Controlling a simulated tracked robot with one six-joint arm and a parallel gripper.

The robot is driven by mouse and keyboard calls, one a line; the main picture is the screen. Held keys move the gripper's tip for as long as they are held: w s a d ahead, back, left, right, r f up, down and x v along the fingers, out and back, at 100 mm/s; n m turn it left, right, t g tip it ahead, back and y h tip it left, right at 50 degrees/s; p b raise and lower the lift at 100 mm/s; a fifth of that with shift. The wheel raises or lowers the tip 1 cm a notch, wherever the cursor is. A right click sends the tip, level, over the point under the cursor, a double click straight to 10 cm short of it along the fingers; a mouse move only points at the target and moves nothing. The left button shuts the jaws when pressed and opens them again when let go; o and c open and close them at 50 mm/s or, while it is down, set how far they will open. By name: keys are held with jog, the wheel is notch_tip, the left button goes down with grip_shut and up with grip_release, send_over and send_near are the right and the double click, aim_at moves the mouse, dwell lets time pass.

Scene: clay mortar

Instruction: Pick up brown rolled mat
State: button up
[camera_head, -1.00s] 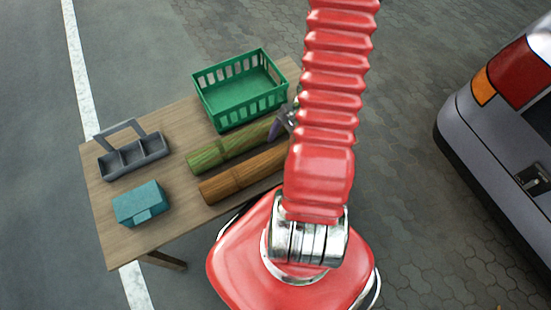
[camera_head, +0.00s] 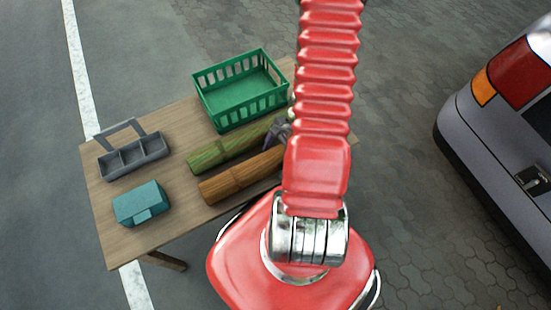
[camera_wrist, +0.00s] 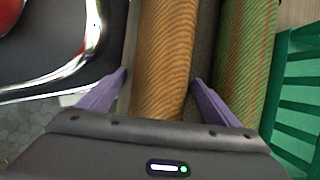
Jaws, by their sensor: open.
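The brown rolled mat (camera_head: 235,178) lies on the wooden table beside the green rolled mat (camera_head: 222,152). Its right end is hidden behind my arm in the head view. In the wrist view the brown mat (camera_wrist: 163,60) runs up the middle, between the two purple fingers of my gripper (camera_wrist: 158,80). The fingers are open, one on each side of it, with the right fingertip near the gap before the green mat (camera_wrist: 245,55). I cannot tell whether the fingers touch the mat. In the head view my gripper (camera_head: 278,133) is partly hidden by my arm.
A green basket (camera_head: 262,108) stands behind the green mat on the table (camera_head: 185,118). A grey divided caddy (camera_head: 134,158) and a teal box (camera_head: 141,203) stand at the left. A vehicle (camera_head: 490,150) is at the far right. Bare tabletop shows around the caddy and box.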

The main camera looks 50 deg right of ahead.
jog(key=c, duration=1.6)
jog(key=shift+r, duration=0.1)
jog(key=shift+r, duration=4.9)
